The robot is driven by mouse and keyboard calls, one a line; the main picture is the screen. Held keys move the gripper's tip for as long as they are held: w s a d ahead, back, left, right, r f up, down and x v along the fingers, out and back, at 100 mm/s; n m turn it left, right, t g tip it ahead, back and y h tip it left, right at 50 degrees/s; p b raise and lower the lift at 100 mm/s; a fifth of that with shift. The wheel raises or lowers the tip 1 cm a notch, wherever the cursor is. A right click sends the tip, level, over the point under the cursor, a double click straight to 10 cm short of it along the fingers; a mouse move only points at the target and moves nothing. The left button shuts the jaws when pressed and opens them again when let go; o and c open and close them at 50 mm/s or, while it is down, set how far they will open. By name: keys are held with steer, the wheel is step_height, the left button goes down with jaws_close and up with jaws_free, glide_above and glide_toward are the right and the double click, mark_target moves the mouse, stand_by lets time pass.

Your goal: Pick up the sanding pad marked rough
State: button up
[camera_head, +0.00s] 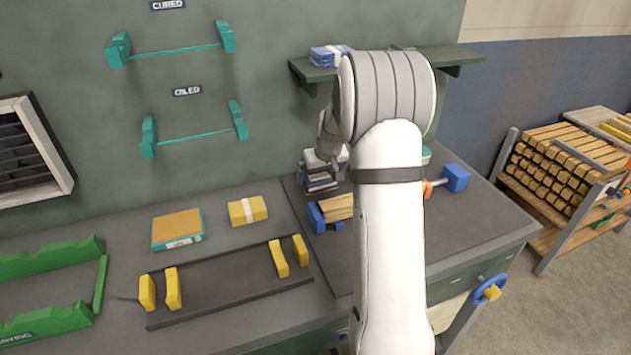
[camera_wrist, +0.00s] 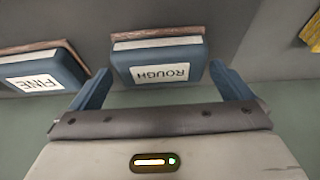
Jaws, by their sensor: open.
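The sanding pad marked ROUGH (camera_wrist: 160,56) is a blue block with a pale layer and a brownish layer on its far side; its white label appears upside down in the wrist view. My gripper (camera_wrist: 158,80) is open, with one blue finger beside each end of this pad. The right finger is very near the pad's end; contact is unclear. A similar blue pad marked FINE (camera_wrist: 40,72) lies to the left, close to the left finger. In the head view my gripper (camera_head: 320,182) is low over the back of the bench, and I cannot make out the pads there.
A blue clamp holding wood (camera_head: 338,207) is just in front of my gripper. A yellow block with a white band (camera_head: 247,210) and an orange-topped teal block (camera_head: 177,229) lie left. A shelf (camera_head: 457,57) overhangs behind. A dark tray (camera_head: 222,288) has yellow posts.

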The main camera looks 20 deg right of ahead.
steer(key=shift+x, duration=1.1)
steer(key=c, duration=0.7)
steer(key=shift+c, duration=0.2)
steer(key=shift+r, duration=0.1)
